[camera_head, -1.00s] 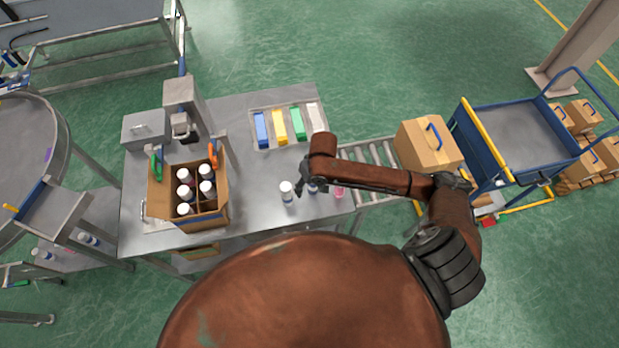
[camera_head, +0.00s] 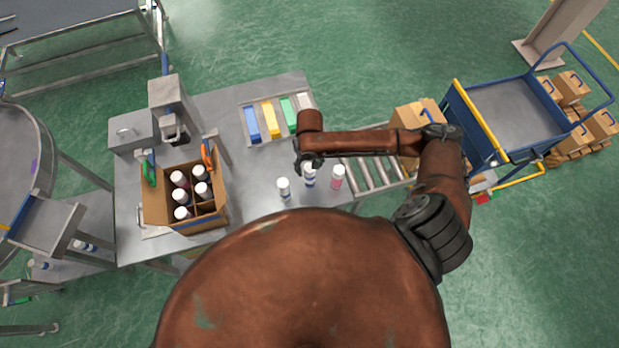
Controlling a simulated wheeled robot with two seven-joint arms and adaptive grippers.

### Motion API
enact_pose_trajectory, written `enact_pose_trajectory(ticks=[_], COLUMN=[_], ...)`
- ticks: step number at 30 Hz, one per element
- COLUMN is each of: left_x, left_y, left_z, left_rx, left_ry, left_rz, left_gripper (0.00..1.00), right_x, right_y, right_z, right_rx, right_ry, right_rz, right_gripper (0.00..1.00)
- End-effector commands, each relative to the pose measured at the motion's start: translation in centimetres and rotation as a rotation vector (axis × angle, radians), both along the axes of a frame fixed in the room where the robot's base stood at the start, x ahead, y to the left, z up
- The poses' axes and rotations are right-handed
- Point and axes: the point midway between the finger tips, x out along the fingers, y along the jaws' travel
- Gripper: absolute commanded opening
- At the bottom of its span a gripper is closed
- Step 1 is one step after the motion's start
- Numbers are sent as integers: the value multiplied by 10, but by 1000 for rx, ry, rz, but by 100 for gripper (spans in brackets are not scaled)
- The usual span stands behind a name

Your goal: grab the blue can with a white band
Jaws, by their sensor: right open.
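Three cans stand upright in a row near the table's front edge. The left can (camera_head: 284,188) is white with blue near its base. The middle can (camera_head: 309,180) has a white top and a blue lower part. The right can (camera_head: 338,177) is pink with a white top. The white band is too small to tell on the two bluish cans. My right gripper (camera_head: 308,164) is open, pointing down at the middle can and partly covering its top. I cannot tell whether it touches the can. My left gripper is not in view.
An open cardboard box (camera_head: 152,203) with several white-capped bottles stands at the left. A tray (camera_head: 246,110) with blue, yellow, green and white blocks lies behind the cans. A roller conveyor (camera_head: 372,171) is at the right. The table is bare between box and cans.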

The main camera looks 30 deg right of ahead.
Motion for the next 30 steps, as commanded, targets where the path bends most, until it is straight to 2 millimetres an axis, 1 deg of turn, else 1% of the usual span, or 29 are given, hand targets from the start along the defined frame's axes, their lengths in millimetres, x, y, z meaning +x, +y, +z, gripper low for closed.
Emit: enact_pose_trajectory(ticks=[1,2,5,8,13,16,20,27,30], left_x=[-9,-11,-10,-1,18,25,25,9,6], left_y=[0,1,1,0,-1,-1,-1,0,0], left_z=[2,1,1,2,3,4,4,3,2], left_rx=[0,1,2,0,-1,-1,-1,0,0], left_ry=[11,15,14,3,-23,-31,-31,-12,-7], left_rz=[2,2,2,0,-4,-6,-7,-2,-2], left_gripper=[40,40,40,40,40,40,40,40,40], right_x=[-1,0,-1,0,0,0,0,0,0], right_y=[-1,0,0,0,0,0,0,0,0], right_z=[-7,-11,-21,-25,-25,-25,-24,-24,-24], right_rx=[-1,0,0,1,1,0,0,0,0], right_ry=[2,0,1,-1,-2,-2,-2,-1,-2], right_rz=[-1,-1,1,2,2,2,1,1,1], right_gripper=[52,52,52,52,52,46,37,21,14])
